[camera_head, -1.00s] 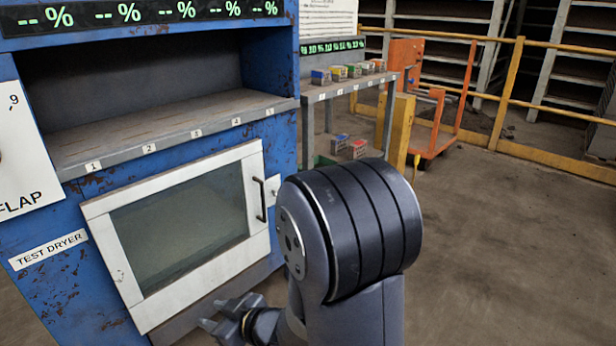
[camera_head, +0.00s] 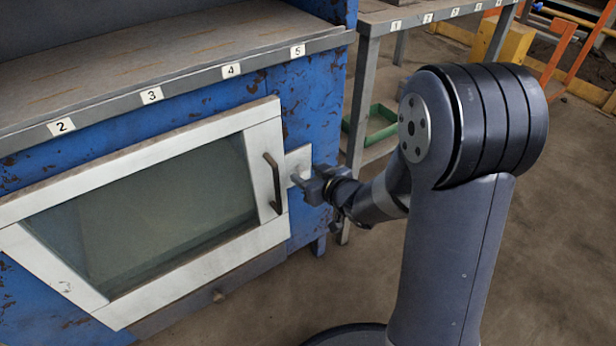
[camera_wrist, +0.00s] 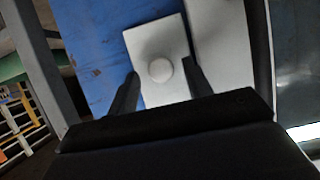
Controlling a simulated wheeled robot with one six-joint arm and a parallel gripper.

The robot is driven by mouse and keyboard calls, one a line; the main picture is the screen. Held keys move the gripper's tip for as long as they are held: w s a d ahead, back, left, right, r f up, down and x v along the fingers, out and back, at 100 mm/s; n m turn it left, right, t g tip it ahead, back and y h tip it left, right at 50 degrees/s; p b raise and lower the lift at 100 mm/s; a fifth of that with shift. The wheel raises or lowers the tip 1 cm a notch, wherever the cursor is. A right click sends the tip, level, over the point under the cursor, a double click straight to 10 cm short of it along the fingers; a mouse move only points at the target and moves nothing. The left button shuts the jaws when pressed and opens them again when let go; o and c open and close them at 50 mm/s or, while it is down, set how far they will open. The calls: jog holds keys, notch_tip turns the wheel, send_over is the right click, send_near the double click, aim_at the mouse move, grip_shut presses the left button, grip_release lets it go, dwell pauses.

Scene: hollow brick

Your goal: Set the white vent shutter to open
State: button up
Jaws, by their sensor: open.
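A small white plate (camera_head: 298,160) on the blue side panel, right of the dryer door handle, looks like the white vent shutter. In the wrist view the plate (camera_wrist: 150,45) carries a round white knob (camera_wrist: 160,70). My gripper (camera_head: 301,183) is open in front of the plate, its fingers one on each side of the knob in the wrist view. I cannot tell whether the fingers touch the knob. The gripper partly hides the plate in the head view. No open or closed marking is legible.
The white-framed dryer door (camera_head: 260,135) with a dark handle (camera_head: 273,183) is shut, close left of my gripper. A numbered grey shelf (camera_head: 190,85) juts out above. A grey rack (camera_head: 365,60) with a green tray (camera_head: 372,130) stands right. Open floor lies to the right.

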jog(key=shift+w+a+f, duration=0.15)
jog(key=shift+w+a, duration=0.15)
jog(key=shift+c, duration=0.2)
grip_shut()
